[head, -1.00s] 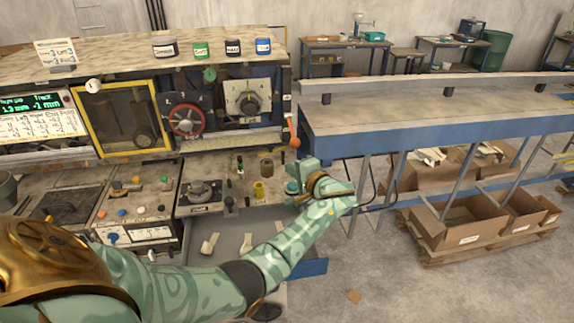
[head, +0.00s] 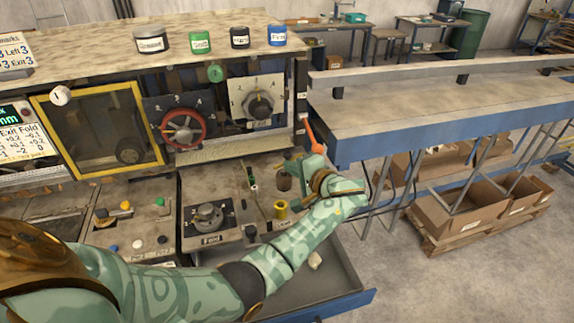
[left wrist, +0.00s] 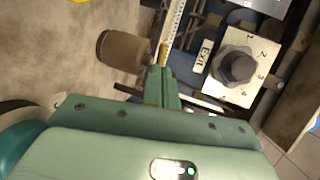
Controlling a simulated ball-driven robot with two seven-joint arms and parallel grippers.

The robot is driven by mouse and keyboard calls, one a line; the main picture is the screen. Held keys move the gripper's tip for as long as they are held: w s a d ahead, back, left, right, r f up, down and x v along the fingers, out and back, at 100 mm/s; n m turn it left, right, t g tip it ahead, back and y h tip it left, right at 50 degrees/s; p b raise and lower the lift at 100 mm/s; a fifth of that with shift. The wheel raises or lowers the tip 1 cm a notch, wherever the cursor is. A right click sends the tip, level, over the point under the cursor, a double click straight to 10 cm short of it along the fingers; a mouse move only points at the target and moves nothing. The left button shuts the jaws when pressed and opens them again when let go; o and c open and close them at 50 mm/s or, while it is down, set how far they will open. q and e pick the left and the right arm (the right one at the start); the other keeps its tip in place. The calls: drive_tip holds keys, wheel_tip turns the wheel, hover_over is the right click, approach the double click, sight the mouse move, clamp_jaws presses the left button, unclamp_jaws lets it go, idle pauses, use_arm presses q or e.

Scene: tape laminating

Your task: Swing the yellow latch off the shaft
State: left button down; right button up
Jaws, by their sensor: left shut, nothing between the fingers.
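My left gripper (head: 295,166) reaches over the bench in front of the machine, below the orange lever (head: 312,137). In the left wrist view its fingers (left wrist: 162,88) are shut and empty. A small yellow piece, which may be the latch (left wrist: 163,54), shows just beyond the fingertips, beside a pale ruled strip. I cannot tell whether the fingers touch it. The shaft is not clearly seen. My right gripper is not in view.
A dial (head: 258,106), a red handwheel (head: 183,129) and a yellow-framed window (head: 100,130) are on the machine's front. A drawer (head: 335,290) is open below. A long blue table (head: 420,130) stands at right.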

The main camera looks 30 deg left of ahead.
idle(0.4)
use_arm(q)
drive_tip(key=shift+a+r+t+p, duration=0.2)
drive_tip(key=shift+t+p, duration=0.1)
drive_tip(key=shift+p, duration=0.2)
drive_tip(key=shift+s+f+m, duration=0.1)
drive_tip(key=shift+m, duration=0.2)
drive_tip(key=shift+p, duration=0.3)
